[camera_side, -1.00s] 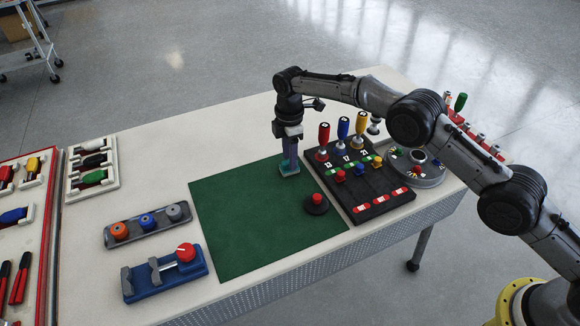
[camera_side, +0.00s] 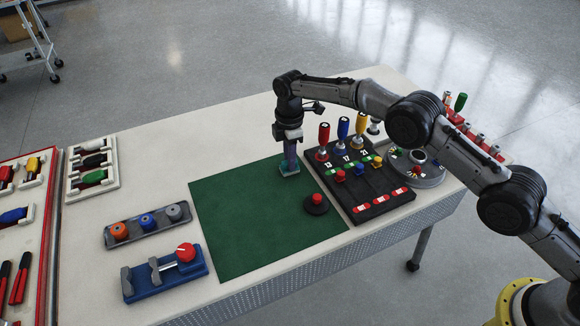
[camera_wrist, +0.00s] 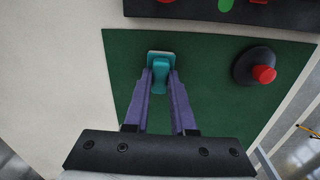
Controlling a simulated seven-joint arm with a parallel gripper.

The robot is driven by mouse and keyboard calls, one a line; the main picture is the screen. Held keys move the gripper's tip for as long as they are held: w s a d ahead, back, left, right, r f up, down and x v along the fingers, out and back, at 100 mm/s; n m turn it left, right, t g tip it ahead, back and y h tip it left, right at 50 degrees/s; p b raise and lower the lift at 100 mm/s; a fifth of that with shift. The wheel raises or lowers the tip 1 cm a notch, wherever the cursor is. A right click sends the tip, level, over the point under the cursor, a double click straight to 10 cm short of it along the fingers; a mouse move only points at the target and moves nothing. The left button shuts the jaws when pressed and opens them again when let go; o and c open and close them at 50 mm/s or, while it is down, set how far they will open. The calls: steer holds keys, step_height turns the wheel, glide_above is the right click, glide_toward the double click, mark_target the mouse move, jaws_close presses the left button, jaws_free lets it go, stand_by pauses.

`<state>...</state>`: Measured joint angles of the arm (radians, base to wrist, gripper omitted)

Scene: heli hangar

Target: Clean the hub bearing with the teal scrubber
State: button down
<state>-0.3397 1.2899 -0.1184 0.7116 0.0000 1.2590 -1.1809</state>
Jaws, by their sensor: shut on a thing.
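My gripper (camera_wrist: 160,80) is shut on the handle, one purple finger on each side. In the side view the scrubber (camera_side: 289,170) shows low under my gripper (camera_side: 289,160), partly hidden by the fingers. Its base looks to be at mat level; I cannot tell if it touches. I cannot tell for sure which part is the hub bearing; a round grey housing (camera_side: 432,180) with coloured parts stands at the right end of the table.
A black disc with a red knob (camera_side: 316,202) sits on the green mat (camera_side: 250,230). Right of it is a black panel (camera_side: 375,209) with upright coloured handles. A grey tray (camera_side: 130,238) and a blue fixture (camera_side: 200,267) stand left. Most of the mat is clear.

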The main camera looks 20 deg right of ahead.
steer(key=shift+r, duration=3)
